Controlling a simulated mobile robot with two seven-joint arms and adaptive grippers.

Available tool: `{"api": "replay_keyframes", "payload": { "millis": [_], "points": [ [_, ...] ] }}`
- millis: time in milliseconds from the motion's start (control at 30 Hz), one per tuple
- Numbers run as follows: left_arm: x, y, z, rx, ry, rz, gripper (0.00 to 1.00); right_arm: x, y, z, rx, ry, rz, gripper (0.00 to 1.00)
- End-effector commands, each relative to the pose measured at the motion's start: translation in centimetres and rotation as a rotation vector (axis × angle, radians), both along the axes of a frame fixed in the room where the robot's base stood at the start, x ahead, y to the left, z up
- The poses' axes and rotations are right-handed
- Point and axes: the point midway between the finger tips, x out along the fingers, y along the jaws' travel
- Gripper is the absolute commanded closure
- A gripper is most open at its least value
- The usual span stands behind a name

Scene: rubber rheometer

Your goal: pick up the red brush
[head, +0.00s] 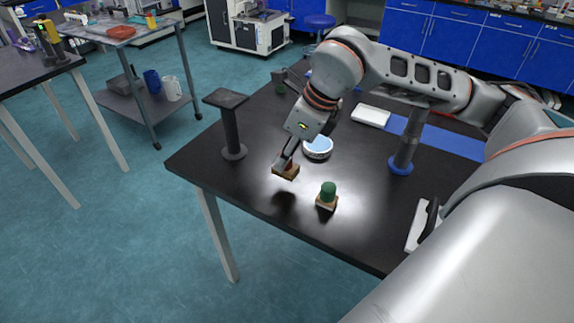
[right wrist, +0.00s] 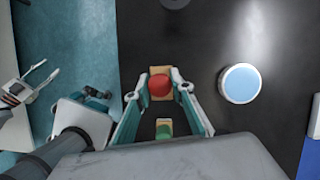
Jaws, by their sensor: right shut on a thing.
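The red brush (right wrist: 160,86) has a rounded red top on a small tan block. It sits between the fingers of my right gripper (right wrist: 160,92) in the right wrist view. In the head view my right gripper (head: 287,160) is shut on the red brush (head: 286,170). A dark shadow lies apart below it, so it is held above the black table. The fingers partly cover its red top there. My left gripper (right wrist: 40,78) shows at the left of the right wrist view, its fingers apart and empty, away from the table.
A green brush (head: 328,192) stands on the black table (head: 255,182), to the right of the red one. A round dish (head: 318,147) lies behind. A dark stand (head: 231,130) rises at the left; another post (head: 406,145) has a blue base.

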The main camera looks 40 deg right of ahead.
Motion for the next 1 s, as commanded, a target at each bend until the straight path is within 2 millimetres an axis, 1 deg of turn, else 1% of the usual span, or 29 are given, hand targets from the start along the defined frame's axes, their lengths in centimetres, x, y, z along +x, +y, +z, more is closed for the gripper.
{"api": "replay_keyframes", "payload": {
  "millis": [33,200,300,400,500,600,700,1000],
  "points": [
    [0.2,0.0,0.6,0.0,-0.007,0.001,0.6,0.1,0.0,2.0,0.001,-0.012,0.0,1.0],
    [0.4,0.0,1.4,-0.009,-0.012,0.005,0.6,0.1,0.0,7.0,0.001,-0.014,0.0,1.0],
    [0.4,-0.1,1.8,-0.015,-0.012,0.006,0.6,0.1,0.0,9.7,0.001,-0.014,0.0,1.0],
    [0.3,-0.4,2.2,-0.024,-0.014,0.007,0.6,0.1,0.0,11.9,0.002,-0.011,-0.001,1.0],
    [0.1,-0.6,2.4,-0.031,-0.012,0.008,0.6,0.0,0.0,13.5,0.001,-0.008,0.0,1.0],
    [-0.2,-0.8,2.2,-0.035,-0.003,0.006,0.6,0.0,0.0,14.7,0.001,-0.005,0.0,1.0],
    [-0.6,-0.9,1.9,-0.037,0.006,0.005,0.6,0.1,0.0,15.4,0.001,-0.004,-0.001,1.0],
    [-0.7,-0.9,1.9,-0.038,0.008,0.006,0.6,0.0,0.0,15.7,0.0,0.0,0.0,1.0]
  ]
}}
